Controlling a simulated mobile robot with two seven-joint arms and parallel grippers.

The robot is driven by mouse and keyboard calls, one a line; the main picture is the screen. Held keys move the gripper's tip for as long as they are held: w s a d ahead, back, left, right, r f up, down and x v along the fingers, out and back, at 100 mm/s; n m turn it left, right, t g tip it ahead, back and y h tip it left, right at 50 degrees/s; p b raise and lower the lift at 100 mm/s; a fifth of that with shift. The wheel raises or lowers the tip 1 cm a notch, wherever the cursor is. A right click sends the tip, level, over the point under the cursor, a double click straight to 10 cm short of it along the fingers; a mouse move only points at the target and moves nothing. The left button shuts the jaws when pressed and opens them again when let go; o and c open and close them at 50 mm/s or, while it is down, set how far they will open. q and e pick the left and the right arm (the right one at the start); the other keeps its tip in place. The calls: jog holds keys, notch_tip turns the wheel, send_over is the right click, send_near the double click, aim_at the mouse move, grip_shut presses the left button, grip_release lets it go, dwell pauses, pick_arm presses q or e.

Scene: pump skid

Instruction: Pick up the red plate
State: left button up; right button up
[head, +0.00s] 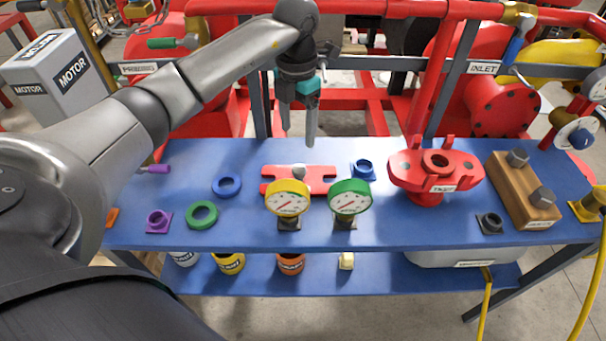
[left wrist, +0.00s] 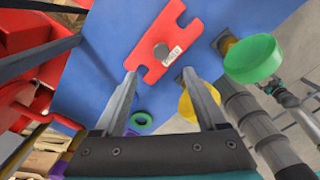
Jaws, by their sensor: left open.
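The red plate (head: 316,184) lies flat on the blue bench, behind the yellow and green gauges. It has notched ends and a grey round knob (head: 299,171) on top. In the left wrist view the red plate (left wrist: 172,35) shows beyond the fingertips, with the grey knob and a small white label. My left gripper (head: 298,140) is open and empty, pointing down above the back part of the bench near the plate. In the left wrist view its two fingers (left wrist: 160,75) stand apart, with the plate's lower end near them. My right gripper is not in view.
A yellow gauge (head: 288,197) and a green gauge (head: 349,197) stand just in front of the plate. A blue fitting (head: 363,169) is to its right, blue and green rings (head: 202,214) to its left. A red valve body (head: 436,172) stands further right. Red pipes run behind.

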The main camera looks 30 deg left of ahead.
pick_arm(q)
send_over(299, 168)
jog(key=f, duration=0.4)
jog(key=shift+s+f, duration=0.1)
jog(key=shift+s, duration=0.1)
notch_tip(299, 168, down, 3)
jog(key=shift+w+r+b, duration=0.1)
jog(key=shift+b, duration=0.2)
jog(key=shift+f, duration=0.45)
notch_tip(299, 168, down, 4)
jog(key=shift+r+b, duration=0.15)
jog(key=shift+b, duration=0.15)
jog(key=shift+f, duration=0.4)
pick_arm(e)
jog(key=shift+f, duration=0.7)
pick_arm(q)
jog(key=shift+c, duration=0.3)
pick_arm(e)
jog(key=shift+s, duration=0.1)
